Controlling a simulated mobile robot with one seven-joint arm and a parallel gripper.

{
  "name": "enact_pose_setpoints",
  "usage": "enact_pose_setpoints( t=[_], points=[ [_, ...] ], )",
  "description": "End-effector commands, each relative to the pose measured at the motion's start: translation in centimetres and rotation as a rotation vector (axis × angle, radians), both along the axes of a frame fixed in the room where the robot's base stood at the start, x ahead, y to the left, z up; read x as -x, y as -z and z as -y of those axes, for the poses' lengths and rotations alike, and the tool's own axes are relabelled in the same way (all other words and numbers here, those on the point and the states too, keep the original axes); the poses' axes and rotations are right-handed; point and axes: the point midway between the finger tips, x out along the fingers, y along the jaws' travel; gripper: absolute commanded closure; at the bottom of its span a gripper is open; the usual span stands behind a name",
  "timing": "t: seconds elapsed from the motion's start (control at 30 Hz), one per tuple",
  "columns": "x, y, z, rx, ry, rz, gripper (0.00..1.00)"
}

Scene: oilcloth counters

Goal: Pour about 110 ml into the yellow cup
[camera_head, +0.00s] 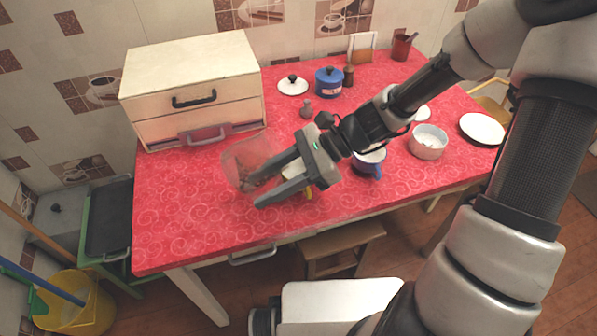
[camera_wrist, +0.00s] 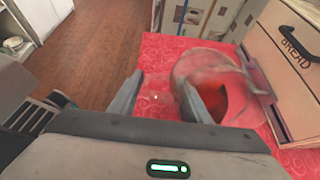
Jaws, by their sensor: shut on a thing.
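A clear, see-through jug (camera_head: 241,156) is near the front of the red table, left of my gripper. In the wrist view the clear jug (camera_wrist: 212,53) shows its round rim and a handle on the right. Something dark shows inside it, but I cannot tell what. My gripper (camera_head: 264,186) is at the jug, its fingers apart on what it holds; the jug overlaps one finger, and the exact contact is unclear. In the wrist view my gripper (camera_wrist: 160,77) points over the red cloth. A small yellow patch (camera_head: 309,192) shows beneath my gripper, mostly hidden; it may be the yellow cup.
A bread box (camera_head: 190,90) stands at the back left. A blue pot (camera_head: 329,82), a white lid (camera_head: 293,85) and a small shaker (camera_head: 307,110) are behind. A blue mug (camera_head: 370,165), a white bowl (camera_head: 428,143) and a plate (camera_head: 482,129) stand to the right. The front left is clear.

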Motion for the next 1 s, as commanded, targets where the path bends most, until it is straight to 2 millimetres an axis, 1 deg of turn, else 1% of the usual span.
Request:
enact_pose_setpoints(
  t=[0.03, 0.13, 0.3, 1.0],
  points=[
    [-0.1, 0.4, 0.0, -0.018, 0.0, -0.003, 1.0],
    [-0.1, 0.3, 0.1, -0.045, 0.0, -0.008, 1.0],
    [-0.1, -0.2, 0.2, -0.081, 0.0, -0.016, 1.0],
    [-0.2, -0.9, 0.5, -0.189, -0.002, -0.039, 1.0]
  ],
)
